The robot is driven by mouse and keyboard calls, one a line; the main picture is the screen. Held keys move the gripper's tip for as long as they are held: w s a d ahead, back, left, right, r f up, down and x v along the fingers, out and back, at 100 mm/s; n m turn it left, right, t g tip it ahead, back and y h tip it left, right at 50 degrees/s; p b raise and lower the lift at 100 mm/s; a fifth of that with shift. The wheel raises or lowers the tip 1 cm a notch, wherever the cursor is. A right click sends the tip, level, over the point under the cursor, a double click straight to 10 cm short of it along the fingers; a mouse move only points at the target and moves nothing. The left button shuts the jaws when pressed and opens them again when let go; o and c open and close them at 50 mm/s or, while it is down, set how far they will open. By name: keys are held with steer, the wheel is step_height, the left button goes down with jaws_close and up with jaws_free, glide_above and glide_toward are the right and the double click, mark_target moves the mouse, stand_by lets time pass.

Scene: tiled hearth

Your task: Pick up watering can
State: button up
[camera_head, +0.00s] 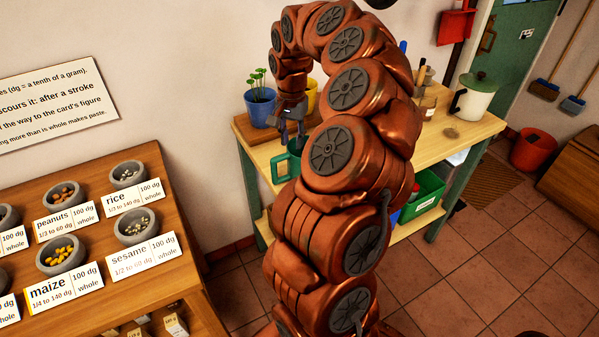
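A green vessel with a loop handle (280,167) stands at the near left end of the wooden bench. It may be the watering can, but my arm hides its right part and I see no spout. My gripper (292,139) points down just above and behind this vessel, in front of a blue plant pot. Its dark fingers look spread apart with nothing between them. Whether a fingertip touches the vessel's rim cannot be told.
The blue pot (260,108) with seedlings and a yellow pot (312,92) stand close behind my gripper. A cream can with a green lid (474,98) stands at the bench's right. A display stand (92,205) with stone bowls is at left.

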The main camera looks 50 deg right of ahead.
mark_target(292, 146)
steer(key=shift+f, duration=1.5)
steer(key=shift+w+a+f+p, duration=0.15)
steer(key=shift+f+p, duration=0.55)
steer(key=shift+f, duration=0.75)
steer(key=shift+w+a+f+p, duration=0.1)
steer(key=shift+w+f+p, duration=0.15)
steer(key=shift+f+p, duration=0.8)
steer(key=shift+f+b, duration=0.35)
steer(key=shift+b, duration=0.05)
jaws_close()
